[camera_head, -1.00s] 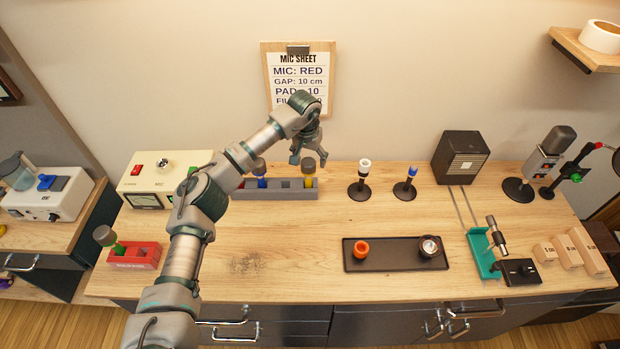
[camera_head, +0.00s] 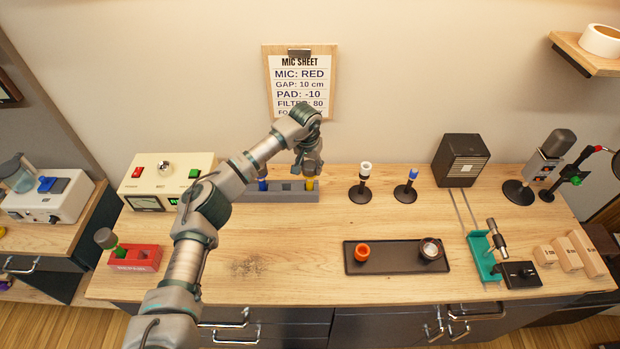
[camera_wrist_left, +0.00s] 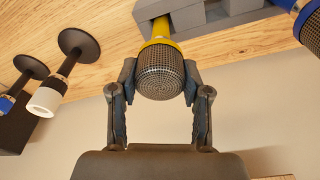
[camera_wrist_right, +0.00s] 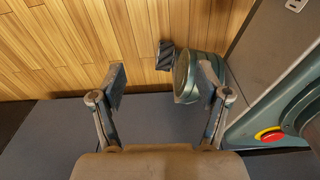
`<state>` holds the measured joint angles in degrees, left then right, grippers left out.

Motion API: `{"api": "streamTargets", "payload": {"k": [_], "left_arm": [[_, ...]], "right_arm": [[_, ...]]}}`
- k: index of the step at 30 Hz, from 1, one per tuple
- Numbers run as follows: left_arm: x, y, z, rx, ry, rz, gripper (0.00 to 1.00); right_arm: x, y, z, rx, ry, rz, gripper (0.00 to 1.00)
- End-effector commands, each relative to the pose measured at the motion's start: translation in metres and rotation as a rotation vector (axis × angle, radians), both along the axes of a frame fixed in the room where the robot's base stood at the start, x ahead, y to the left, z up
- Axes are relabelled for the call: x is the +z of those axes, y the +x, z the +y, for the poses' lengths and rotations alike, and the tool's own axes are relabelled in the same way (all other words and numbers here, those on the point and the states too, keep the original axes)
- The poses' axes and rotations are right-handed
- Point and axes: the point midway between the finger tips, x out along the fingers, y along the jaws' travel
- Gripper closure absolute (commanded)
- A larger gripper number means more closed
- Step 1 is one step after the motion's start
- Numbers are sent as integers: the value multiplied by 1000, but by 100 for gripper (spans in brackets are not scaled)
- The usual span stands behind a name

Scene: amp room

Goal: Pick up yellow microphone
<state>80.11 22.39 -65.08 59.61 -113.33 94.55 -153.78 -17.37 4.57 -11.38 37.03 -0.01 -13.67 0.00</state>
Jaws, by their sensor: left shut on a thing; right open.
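The yellow microphone (camera_head: 310,184) stands in the right end of the grey rack (camera_head: 275,196) at the back of the bench. My left gripper (camera_head: 308,168) is over its top and hides its head in the head view. In the left wrist view, the microphone (camera_wrist_left: 160,68) has a dark mesh head and yellow collar. The left gripper (camera_wrist_left: 160,82) is shut on the head, one finger on each side, while the yellow body still reaches into the rack. My right gripper (camera_wrist_right: 162,82) is open and shows only in its own wrist view, over the floor.
A blue microphone (camera_head: 262,184) stands in the same rack. Two black stands, one white-topped (camera_head: 362,182) and one blue-topped (camera_head: 407,186), are to the right. A black tray (camera_head: 380,268) lies in front. A cream amplifier box (camera_head: 160,180) is left. The bench middle is clear.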

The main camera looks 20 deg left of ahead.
Motion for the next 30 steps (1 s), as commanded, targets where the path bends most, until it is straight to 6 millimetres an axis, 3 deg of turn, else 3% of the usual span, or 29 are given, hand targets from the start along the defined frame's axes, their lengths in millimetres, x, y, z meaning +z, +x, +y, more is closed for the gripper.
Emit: {"api": "streamTargets", "payload": {"k": [5,18,30], "left_arm": [[8,1,1,1,1,-2,100],[91,0,0,2,1,-3,100],[101,0,0,0,1,0,100]], "right_arm": [[-1,0,0,0,0,2,25],[1,20,5,-3,3,-12,25],[0,9,1,-2,-1,3,25]]}}
